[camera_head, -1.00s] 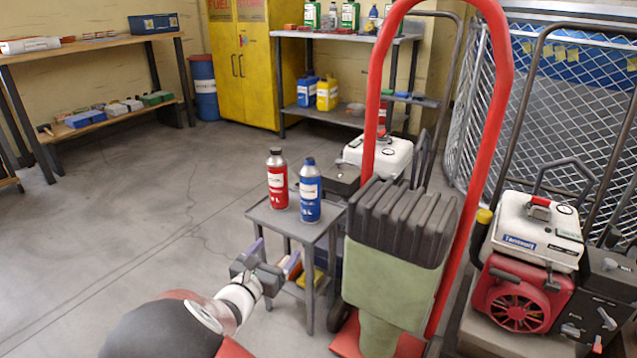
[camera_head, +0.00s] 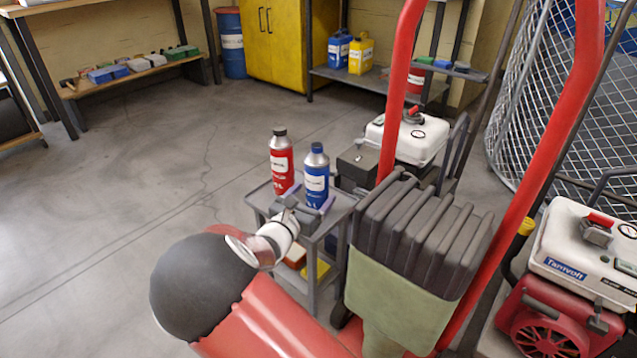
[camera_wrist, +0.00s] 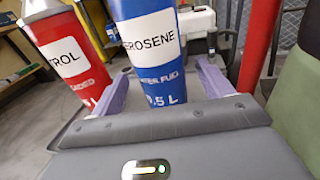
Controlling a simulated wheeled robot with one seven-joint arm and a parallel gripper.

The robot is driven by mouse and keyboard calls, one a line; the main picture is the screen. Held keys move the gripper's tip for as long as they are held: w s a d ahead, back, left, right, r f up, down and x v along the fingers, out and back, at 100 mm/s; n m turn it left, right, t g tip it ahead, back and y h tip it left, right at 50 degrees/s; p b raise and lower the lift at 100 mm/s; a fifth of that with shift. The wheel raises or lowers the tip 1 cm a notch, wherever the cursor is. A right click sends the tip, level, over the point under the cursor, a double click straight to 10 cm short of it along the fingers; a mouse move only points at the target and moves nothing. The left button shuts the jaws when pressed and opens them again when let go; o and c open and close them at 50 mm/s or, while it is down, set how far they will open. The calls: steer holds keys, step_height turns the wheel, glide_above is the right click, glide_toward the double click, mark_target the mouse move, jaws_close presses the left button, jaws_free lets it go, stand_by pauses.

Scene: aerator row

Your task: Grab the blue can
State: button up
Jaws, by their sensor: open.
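The blue can (camera_head: 316,178), with a white label, stands upright on the small grey cart's top (camera_head: 262,198). The red can (camera_head: 281,163) stands just left of it. My gripper (camera_head: 308,208) is open at the near side of the blue can and partly hides its base. In the wrist view, the blue can (camera_wrist: 150,55) stands between the two purple fingers (camera_wrist: 160,98), its label reading "KEROSENE". The red can (camera_wrist: 68,60) is just outside the left finger, close to it. I cannot tell whether either finger touches a can.
A white and red generator (camera_head: 575,260) is at the far right. Yellow and red items sit on the cart's lower shelf. The floor at left is clear.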

mark_target(320, 185)
steer(key=x, duration=0.4)
steer(key=shift+w+d, duration=0.15)
steer(key=shift+w, duration=0.15)
steer(key=c, duration=1.1)
steer(key=shift+r, duration=0.1)
steer(key=shift+c, duration=0.2)
steer(key=shift+r, duration=0.15)
